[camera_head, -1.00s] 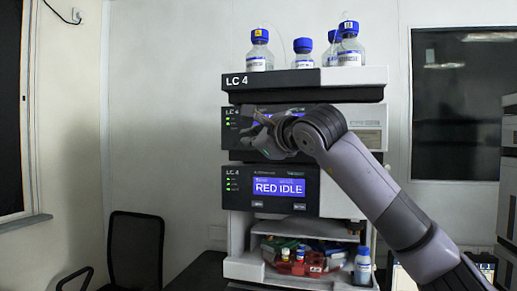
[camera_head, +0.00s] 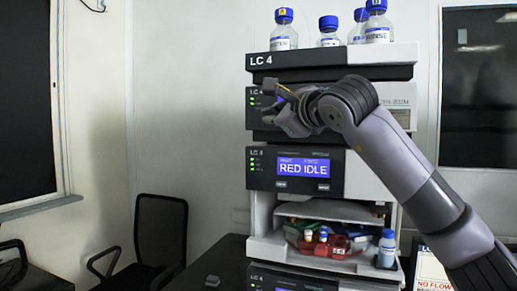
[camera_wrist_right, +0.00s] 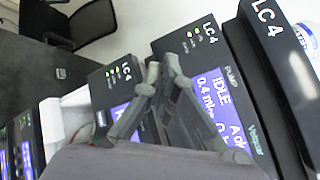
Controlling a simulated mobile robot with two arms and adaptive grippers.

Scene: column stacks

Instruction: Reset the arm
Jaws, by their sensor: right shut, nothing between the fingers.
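My right arm comes in from the right in the head view. Its gripper (camera_head: 277,103) is in front of the upper modules of the LC 4 stack (camera_head: 330,76), pointing left. In the right wrist view the gripper (camera_wrist_right: 145,82) shows its fingers drawn together, with nothing between them. Behind it are the stack's dark front panels and a blue screen reading IDLE (camera_wrist_right: 222,95). The arm hides part of the upper module's front. My left gripper is in neither view.
Blue-capped bottles (camera_head: 284,30) stand on top of the stack. An open shelf (camera_head: 330,209) holds a red tray (camera_head: 325,246) with small vials, and a bottle (camera_head: 387,249) stands at its right. A black chair (camera_head: 160,235) is at left.

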